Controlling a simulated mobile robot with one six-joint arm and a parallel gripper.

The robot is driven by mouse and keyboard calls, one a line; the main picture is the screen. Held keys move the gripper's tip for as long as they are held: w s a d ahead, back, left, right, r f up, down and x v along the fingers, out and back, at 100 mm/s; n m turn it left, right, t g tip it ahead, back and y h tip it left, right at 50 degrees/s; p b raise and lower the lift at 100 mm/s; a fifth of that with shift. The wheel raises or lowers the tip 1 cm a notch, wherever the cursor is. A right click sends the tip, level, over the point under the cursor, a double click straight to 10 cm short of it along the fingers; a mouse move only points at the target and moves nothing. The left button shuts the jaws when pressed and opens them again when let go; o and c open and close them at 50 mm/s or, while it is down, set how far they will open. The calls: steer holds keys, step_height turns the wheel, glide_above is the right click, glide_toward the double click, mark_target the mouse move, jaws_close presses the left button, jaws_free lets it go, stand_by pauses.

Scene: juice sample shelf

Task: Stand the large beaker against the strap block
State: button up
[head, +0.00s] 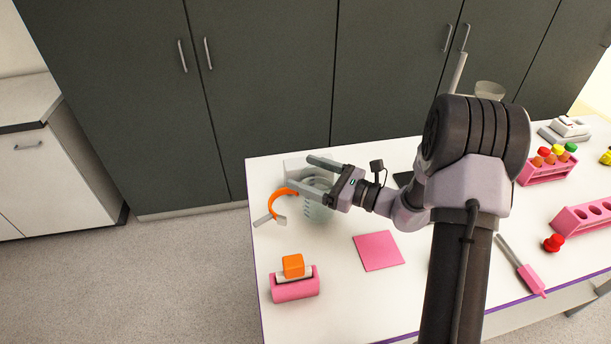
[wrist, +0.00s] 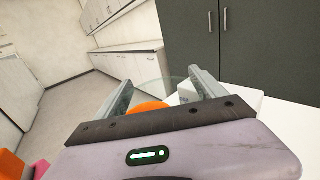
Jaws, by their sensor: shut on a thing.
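The large beaker (head: 316,211) is clear glass with markings and stands upright near the far left of the white table. My gripper (head: 300,171) is shut on it, one finger on each side. In the wrist view my gripper (wrist: 160,76) shows the beaker's faint rim (wrist: 155,88) between the fingers. A white block (head: 297,165), probably the strap block, is just behind the beaker; whether they touch is hidden. An orange curved strap (head: 278,200) with grey ends lies left of the beaker. Its orange (wrist: 148,108) also shows through the glass.
A pink holder (head: 296,289) with an orange cube (head: 293,265) stands at the front left. A flat pink square (head: 378,250) lies right of it. Pink racks (head: 546,172), a red-topped item (head: 553,243) and a pink-handled tool (head: 531,280) are on the right. The table's left edge is close.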

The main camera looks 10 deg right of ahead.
mark_target(312, 175)
steer(key=w+f, duration=0.1)
steer(key=w+f+b, duration=0.1)
steer(key=w, duration=0.1)
steer(key=shift+f, duration=0.15)
